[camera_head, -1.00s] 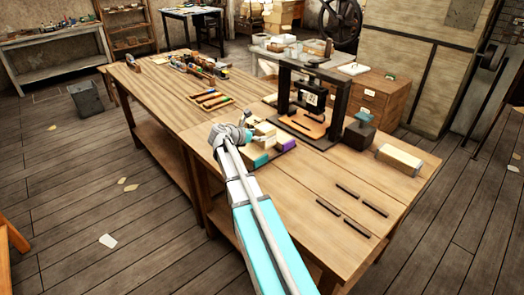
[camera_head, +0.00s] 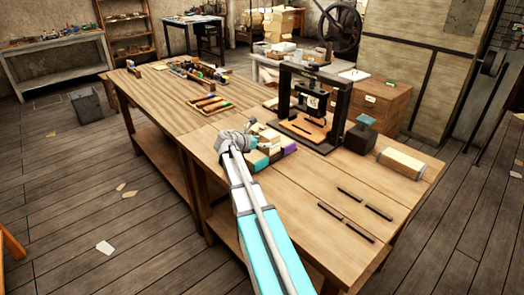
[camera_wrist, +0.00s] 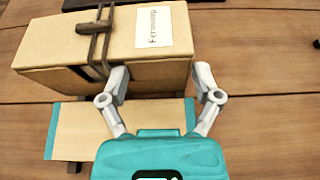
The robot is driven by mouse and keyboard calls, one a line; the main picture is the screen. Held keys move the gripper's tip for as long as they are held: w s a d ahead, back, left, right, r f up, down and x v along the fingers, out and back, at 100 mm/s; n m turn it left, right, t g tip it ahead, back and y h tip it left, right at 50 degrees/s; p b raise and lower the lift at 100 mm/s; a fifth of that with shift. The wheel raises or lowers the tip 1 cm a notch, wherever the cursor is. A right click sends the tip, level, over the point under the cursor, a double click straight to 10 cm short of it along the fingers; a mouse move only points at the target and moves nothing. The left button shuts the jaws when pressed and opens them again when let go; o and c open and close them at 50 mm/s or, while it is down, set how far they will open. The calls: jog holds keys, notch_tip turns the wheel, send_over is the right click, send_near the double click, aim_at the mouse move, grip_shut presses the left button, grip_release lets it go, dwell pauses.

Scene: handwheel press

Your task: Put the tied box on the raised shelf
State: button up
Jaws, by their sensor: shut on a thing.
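The tied box (camera_wrist: 60,48) is tan, with dark cord, a brown toggle and a white label. It fills the upper left of the wrist view. My gripper (camera_wrist: 160,80) is shut on it near its right end. One finger overlaps the near face and the other stands by the right edge; the exact contact is hidden. In the head view my gripper (camera_head: 238,142) is low over the bench, beside a cluster of small boxes, where I cannot single out the tied box. I cannot tell which surface is the raised shelf.
A tan piece with teal edges (camera_wrist: 85,125) lies below the tied box. The handwheel press (camera_head: 285,95) stands behind on the wooden bench (camera_head: 300,190). A dark block (camera_head: 359,138), a cream package (camera_head: 403,162) and several dark strips (camera_head: 350,194) are to the right.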

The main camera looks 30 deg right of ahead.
jog(key=shift+f+b, duration=1.25)
jog(key=shift+f, duration=0.25)
jog(key=o, duration=1)
jog(key=shift+c, duration=0.2)
jog(key=shift+r, duration=0.1)
jog(key=p+v, duration=0.4)
jog(key=v, duration=0.8)
jog(key=shift+p, duration=0.35)
jog(key=shift+s, duration=0.1)
